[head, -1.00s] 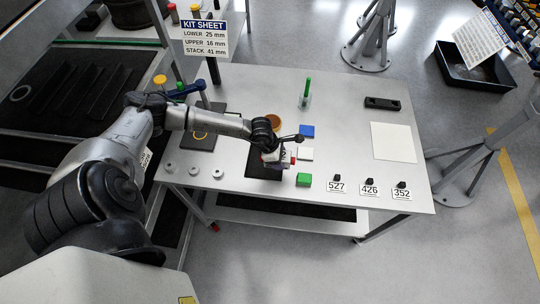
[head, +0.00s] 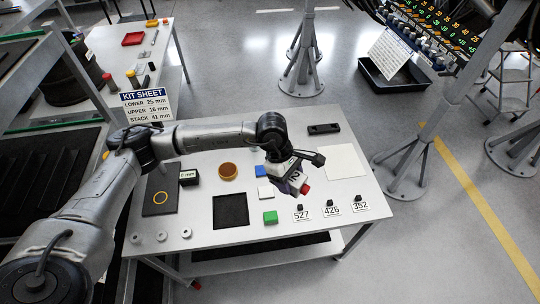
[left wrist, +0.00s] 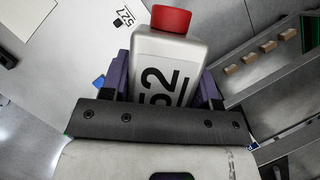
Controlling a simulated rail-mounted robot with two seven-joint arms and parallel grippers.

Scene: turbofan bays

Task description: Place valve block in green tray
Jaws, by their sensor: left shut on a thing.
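My left gripper (head: 291,181) is shut on a grey-white, bottle-like block with a red cap (left wrist: 172,62), and holds it above the right part of the table. Dark digits starting with 52 show on its face in the left wrist view; the gripper hides its lower end. I cannot tell for sure that this is the valve block. My right gripper is not in view.
A kit sheet sign (head: 147,104) stands at left.

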